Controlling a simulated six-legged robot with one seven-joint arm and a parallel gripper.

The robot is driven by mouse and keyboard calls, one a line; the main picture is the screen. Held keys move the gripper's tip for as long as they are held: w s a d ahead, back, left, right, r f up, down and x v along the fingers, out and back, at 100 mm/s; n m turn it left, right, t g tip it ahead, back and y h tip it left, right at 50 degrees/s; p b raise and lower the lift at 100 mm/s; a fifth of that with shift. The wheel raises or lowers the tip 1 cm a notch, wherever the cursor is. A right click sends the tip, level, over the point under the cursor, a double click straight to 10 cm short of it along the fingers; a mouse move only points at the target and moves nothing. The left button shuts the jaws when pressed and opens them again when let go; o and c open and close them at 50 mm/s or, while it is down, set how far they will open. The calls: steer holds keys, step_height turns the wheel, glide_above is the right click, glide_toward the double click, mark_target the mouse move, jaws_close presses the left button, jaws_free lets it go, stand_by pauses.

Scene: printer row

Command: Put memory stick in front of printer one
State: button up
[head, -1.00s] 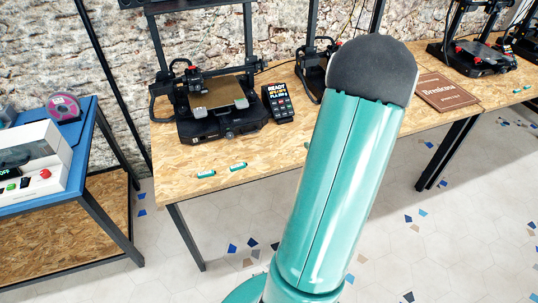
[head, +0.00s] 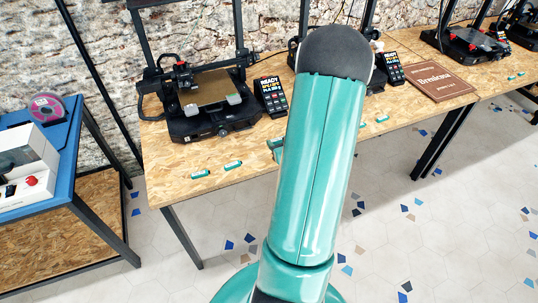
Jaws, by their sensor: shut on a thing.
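Two small teal-and-white memory sticks lie on the wooden bench in front of the leftmost black printer (head: 213,112). The left stick (head: 200,174) is near the bench's front edge, and the right stick (head: 233,165) is beside it, apart. Another stick (head: 382,120) lies on the bench just right of my arm. No number shows on the printers, so I cannot tell which is printer one by a label. My gripper is hidden behind my large teal arm link. A small teal piece, likely part of my arm, shows at the link's left edge.
A keypad with a READY screen (head: 271,98) stands right of the leftmost printer. A second printer is mostly behind my arm, with its keypad (head: 391,71) showing. A brown book (head: 440,81) lies farther right. A blue table (head: 62,150) stands left, across a gap.

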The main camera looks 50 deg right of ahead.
glide_above(270, 161)
steer(key=f, duration=0.4)
steer(key=shift+w+d+f, duration=0.1)
steer(key=shift+w+d, duration=0.05)
steer(key=shift+d, duration=0.05)
steer(key=shift+w+f, duration=0.15)
steer(key=shift+f, duration=1.55)
steer(key=shift+f, duration=0.1)
steer(key=o, duration=1)
steer(key=shift+c, duration=0.2)
steer(key=shift+s+a+r, duration=0.15)
steer(key=shift+s+r, duration=0.1)
steer(key=v, duration=1.1)
steer(key=shift+r, duration=0.1)
